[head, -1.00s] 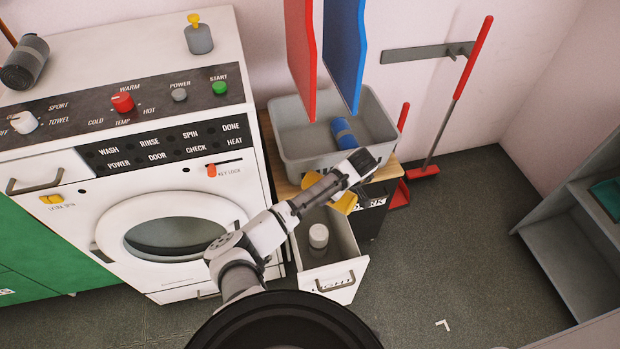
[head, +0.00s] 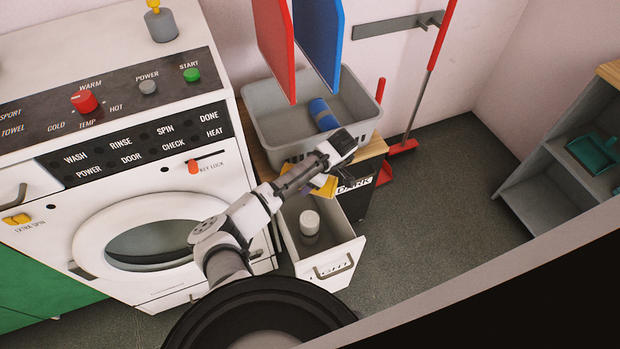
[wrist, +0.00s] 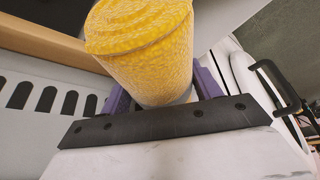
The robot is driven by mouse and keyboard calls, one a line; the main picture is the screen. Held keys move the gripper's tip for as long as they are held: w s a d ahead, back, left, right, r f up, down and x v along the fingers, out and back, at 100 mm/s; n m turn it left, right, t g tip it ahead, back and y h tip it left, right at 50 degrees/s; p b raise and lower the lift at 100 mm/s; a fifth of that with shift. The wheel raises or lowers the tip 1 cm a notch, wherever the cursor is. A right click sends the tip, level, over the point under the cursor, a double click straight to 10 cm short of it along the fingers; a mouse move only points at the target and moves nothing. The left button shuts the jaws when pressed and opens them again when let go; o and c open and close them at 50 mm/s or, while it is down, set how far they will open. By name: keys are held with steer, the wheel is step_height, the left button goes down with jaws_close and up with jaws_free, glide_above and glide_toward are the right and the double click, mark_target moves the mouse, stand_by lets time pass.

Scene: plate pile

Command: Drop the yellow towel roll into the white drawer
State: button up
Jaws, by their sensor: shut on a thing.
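The yellow towel roll (wrist: 150,50) fills the upper middle of the wrist view, held between the purple fingers of my gripper (wrist: 160,95). In the head view part of the yellow roll (head: 325,186) shows below my wrist, above the back part of the open white drawer. My gripper is shut on it; the fingers are mostly hidden by my arm in the head view. The white drawer (head: 335,268) is pulled out, its front label partly covered by the handle. A white cylindrical item (head: 309,223) stands inside it.
A grey basket (head: 275,135) holding a blue roll (head: 323,114) sits on the cabinet above the drawer. Red (head: 273,45) and blue (head: 319,45) panels hang over it. The washing machine (head: 130,180) stands left. A grey shelf (head: 560,180) is at right; floor between is open.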

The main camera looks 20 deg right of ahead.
steer(key=shift+f+b, duration=0.5)
steer(key=shift+f, duration=0.35)
steer(key=o, duration=1.1)
steer(key=shift+o, duration=0.2)
steer(key=p+v, duration=0.1)
steer(key=v, duration=1.2)
steer(key=shift+r+p, duration=0.2)
steer(key=shift+p, duration=0.1)
steer(key=shift+s+d+r, duration=0.1)
steer(key=shift+r, duration=0.15)
